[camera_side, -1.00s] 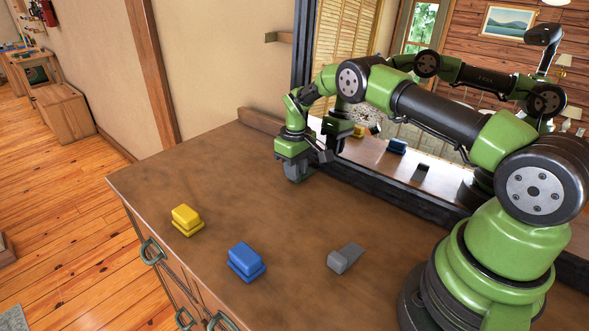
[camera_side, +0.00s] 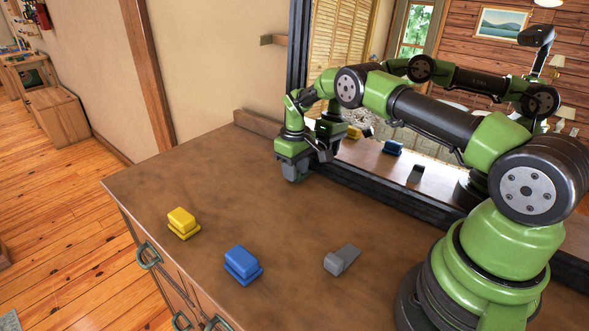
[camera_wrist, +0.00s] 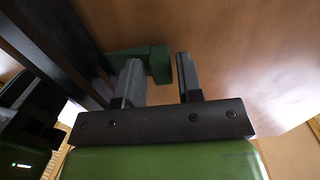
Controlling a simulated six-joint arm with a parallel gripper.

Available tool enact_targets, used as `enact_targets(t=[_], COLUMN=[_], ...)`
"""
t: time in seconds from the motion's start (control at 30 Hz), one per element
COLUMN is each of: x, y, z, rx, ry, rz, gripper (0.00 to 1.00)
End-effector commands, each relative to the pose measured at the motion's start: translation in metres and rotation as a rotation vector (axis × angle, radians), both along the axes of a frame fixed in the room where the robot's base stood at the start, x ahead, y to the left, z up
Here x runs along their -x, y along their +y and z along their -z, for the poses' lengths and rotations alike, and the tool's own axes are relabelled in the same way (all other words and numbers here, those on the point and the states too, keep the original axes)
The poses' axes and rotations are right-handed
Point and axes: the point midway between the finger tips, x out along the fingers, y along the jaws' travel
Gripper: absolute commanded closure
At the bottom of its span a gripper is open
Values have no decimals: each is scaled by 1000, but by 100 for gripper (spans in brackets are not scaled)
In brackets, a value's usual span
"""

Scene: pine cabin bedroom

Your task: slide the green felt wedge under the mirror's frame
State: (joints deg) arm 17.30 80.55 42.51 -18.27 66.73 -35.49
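The green felt wedge (camera_wrist: 160,64) lies on the dresser top in the wrist view. Its thick end shows between and beyond my fingertips, and its other end runs left toward the mirror's dark frame (camera_wrist: 75,50). My gripper (camera_wrist: 160,75) is open, with a gap between the right finger and the wedge. The left finger hides part of the wedge, so I cannot tell whether its thin end is under the frame. In the side view my gripper (camera_side: 299,172) is low beside the mirror's frame (camera_side: 395,203); I cannot make out the wedge there.
A yellow block (camera_side: 181,219), a blue block (camera_side: 241,262) and a grey wedge (camera_side: 342,260) stand on the brown dresser top (camera_side: 235,195). The mirror glass reflects some of these things. The dresser top between the blocks and my gripper is clear.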

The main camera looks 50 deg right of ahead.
Motion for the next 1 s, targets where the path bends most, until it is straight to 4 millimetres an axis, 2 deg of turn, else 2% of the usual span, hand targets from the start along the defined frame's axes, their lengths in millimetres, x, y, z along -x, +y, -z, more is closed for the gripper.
enact_targets(t=[0.03, 0.07, 0.33, 0.43, 0.8, 1.0], x=[0, 0, 0, -1, 0, 0], y=[0, 0, 0, 0, 0, 1], z=[0, 0, -1, -9, -77, -100], rx=[0, 0, 0, 0, 0, 0], ry=[0, 0, 0, -2, -4, -5], rz=[0, 0, 0, 1, 1, 2], gripper=[55, 50, 50, 50, 50, 50])
